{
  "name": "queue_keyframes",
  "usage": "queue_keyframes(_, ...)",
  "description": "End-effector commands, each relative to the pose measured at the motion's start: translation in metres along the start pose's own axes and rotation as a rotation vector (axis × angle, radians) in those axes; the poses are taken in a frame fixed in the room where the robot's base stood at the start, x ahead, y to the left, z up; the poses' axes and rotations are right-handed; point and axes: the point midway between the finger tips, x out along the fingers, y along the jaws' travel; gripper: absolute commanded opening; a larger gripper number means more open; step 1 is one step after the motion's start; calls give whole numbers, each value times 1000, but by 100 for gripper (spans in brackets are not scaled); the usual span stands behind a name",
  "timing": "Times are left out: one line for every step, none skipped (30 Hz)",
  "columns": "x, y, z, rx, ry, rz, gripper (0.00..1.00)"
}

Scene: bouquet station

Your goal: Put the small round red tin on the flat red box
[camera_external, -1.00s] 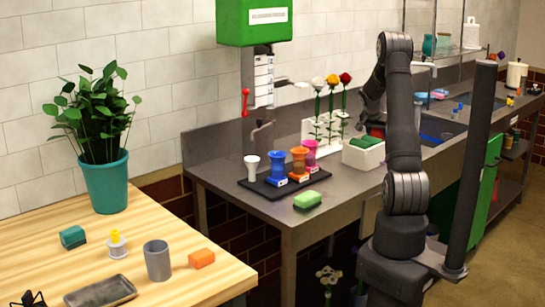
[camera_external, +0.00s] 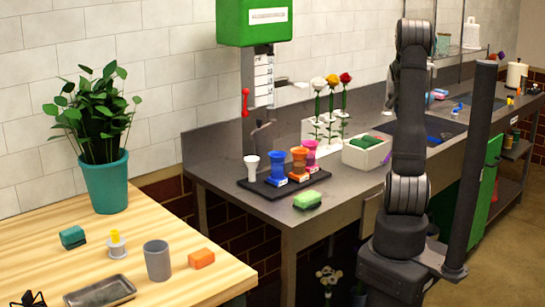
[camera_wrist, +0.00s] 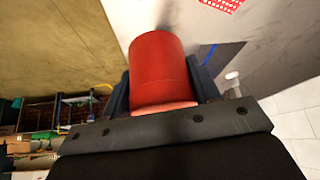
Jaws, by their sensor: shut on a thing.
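The small round red tin (camera_wrist: 160,62) is between the two dark fingers of my gripper (camera_wrist: 161,84) in the wrist view. My gripper is shut on it, with one finger on each side. In the external view my raised arm hides the gripper and the tin. I cannot make out the flat red box for certain. A bright red patterned thing (camera_wrist: 222,4) is cut off at the top edge of the wrist view, and I cannot tell what it is.
On the grey counter stand a white bin with green pieces (camera_external: 366,153), a black rack of coloured cups (camera_external: 277,182), a green sponge (camera_external: 307,200) and flowers in a white holder (camera_external: 325,132). A sink (camera_external: 440,128) lies behind my arm. A wooden table (camera_external: 210,285) is at the left.

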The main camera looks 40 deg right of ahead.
Motion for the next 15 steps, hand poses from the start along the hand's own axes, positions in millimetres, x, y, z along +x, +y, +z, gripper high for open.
queue_keyframes(0, 0, -1, -17, -2, -11, 27)
queue_keyframes(0, -1, -2, -33, -4, -20, 27)
queue_keyframes(0, -2, -2, -58, -7, -34, 27)
queue_keyframes(0, -4, -2, -79, -10, -46, 27)
queue_keyframes(0, -6, -3, -102, -11, -58, 27)
queue_keyframes(1, -8, -3, -131, -13, -75, 27)
queue_keyframes(1, -10, -4, -152, -13, -88, 27)
queue_keyframes(1, -12, -5, -174, -13, -100, 27)
queue_keyframes(1, -14, -6, -200, -11, -115, 27)
queue_keyframes(1, -16, -6, -219, -10, -127, 27)
queue_keyframes(1, -17, -7, -237, -8, -136, 27)
queue_keyframes(1, -19, -8, -258, -5, -149, 27)
queue_keyframes(1, -20, -8, -272, -4, -156, 27)
queue_keyframes(1, -22, -8, -283, -2, -163, 27)
queue_keyframes(1, -23, -9, -297, 0, -170, 27)
